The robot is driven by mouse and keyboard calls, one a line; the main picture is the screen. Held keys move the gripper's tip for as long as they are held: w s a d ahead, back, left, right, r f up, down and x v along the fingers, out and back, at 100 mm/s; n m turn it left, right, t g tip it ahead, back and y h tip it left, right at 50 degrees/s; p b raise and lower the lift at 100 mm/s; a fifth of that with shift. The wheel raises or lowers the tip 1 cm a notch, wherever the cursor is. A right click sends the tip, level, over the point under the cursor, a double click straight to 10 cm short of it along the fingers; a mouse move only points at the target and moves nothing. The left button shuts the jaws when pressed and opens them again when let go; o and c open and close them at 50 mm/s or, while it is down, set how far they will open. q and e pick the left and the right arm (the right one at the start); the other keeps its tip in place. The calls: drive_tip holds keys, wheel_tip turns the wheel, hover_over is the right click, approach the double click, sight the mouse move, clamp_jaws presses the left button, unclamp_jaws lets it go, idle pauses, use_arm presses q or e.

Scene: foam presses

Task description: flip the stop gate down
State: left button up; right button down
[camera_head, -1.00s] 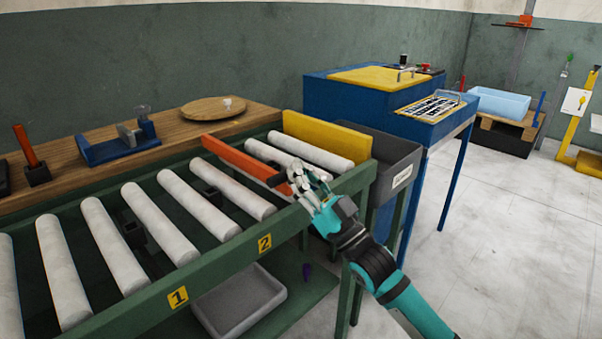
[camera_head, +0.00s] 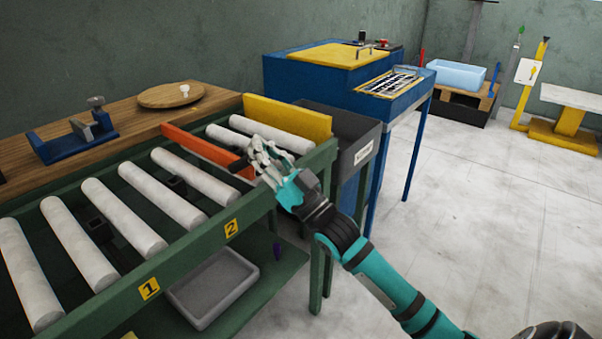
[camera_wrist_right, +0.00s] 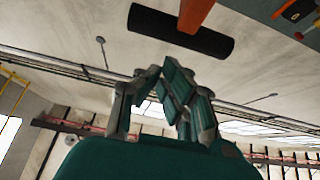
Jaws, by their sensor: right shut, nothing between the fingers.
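The stop gate is an orange bar (camera_head: 207,148) lying across the roller conveyor, in front of a yellow end plate. A black grip at its near end (camera_head: 240,166) sits beside my right fingers. My right gripper (camera_head: 258,158) is shut and empty, just right of that grip at the conveyor's near rail. In the right wrist view, the black grip (camera_wrist_right: 165,30) and part of the orange bar (camera_wrist_right: 196,12) are above and beyond the shut fingertips (camera_wrist_right: 160,78). I cannot tell whether they touch. My left gripper is out of view.
The green conveyor frame (camera_head: 190,247) has several white rollers. A yellow end plate (camera_head: 288,118) and dark bin (camera_head: 345,135) stand just past the gate. A blue machine (camera_head: 320,82) is behind them. The floor at right (camera_head: 480,190) is clear.

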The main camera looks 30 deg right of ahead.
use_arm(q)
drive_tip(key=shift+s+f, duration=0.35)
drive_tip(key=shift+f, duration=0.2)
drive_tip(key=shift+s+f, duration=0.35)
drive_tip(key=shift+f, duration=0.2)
use_arm(e)
drive_tip(key=s+d+f, duration=0.3)
drive_tip(key=s, duration=0.5)
drive_tip(key=shift+s, duration=0.4)
drive_tip(key=shift+d, duration=0.1)
